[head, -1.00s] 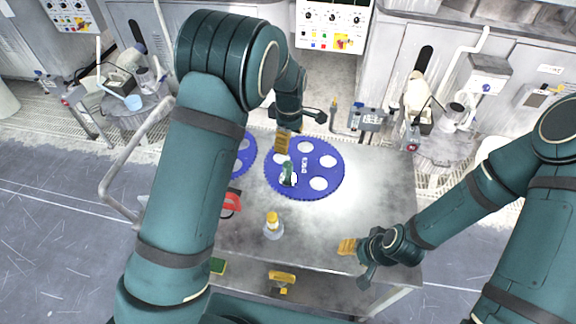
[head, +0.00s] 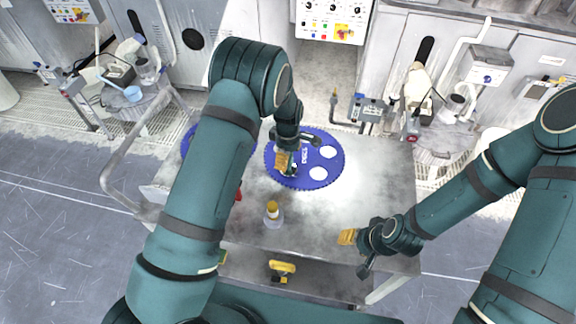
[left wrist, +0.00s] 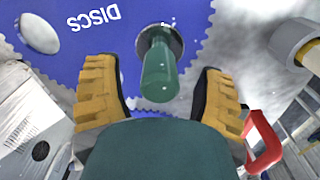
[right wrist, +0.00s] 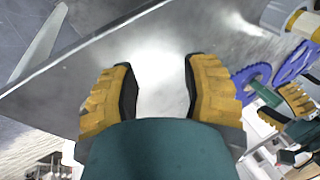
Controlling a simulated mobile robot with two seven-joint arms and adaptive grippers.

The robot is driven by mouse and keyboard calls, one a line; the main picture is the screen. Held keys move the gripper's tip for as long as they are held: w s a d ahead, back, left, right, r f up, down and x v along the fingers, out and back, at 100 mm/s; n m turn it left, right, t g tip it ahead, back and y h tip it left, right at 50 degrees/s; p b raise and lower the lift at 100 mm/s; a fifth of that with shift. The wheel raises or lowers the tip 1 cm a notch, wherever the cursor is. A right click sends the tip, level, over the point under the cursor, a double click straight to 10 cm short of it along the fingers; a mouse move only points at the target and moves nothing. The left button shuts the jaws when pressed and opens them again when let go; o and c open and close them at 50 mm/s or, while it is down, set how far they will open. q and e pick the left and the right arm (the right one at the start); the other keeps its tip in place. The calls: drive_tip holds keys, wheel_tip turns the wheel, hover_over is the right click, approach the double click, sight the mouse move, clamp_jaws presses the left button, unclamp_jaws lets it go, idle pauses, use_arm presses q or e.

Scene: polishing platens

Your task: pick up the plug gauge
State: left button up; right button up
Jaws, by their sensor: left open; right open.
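The plug gauge shows in the left wrist view as a green handle (left wrist: 157,72), standing at a round opening of a blue toothed disc (left wrist: 55,30) labelled DISCS. My left gripper (left wrist: 160,95) is open, with one yellow finger on each side of the handle and gaps visible. In the head view the left gripper (head: 284,162) is over the disc (head: 318,172) and largely hides the gauge. The right wrist view also shows the green handle (right wrist: 265,93) beside the left fingers. My right gripper (head: 348,237) is open and empty over the table's front right.
A red item (head: 239,192) and a second blue disc (head: 188,142) are partly behind my left arm. The table's right part is clear.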

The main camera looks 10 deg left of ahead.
use_arm(q)
drive_tip(key=shift+f, duration=0.8)
clamp_jaws()
drive_tip(key=shift+r, duration=0.1)
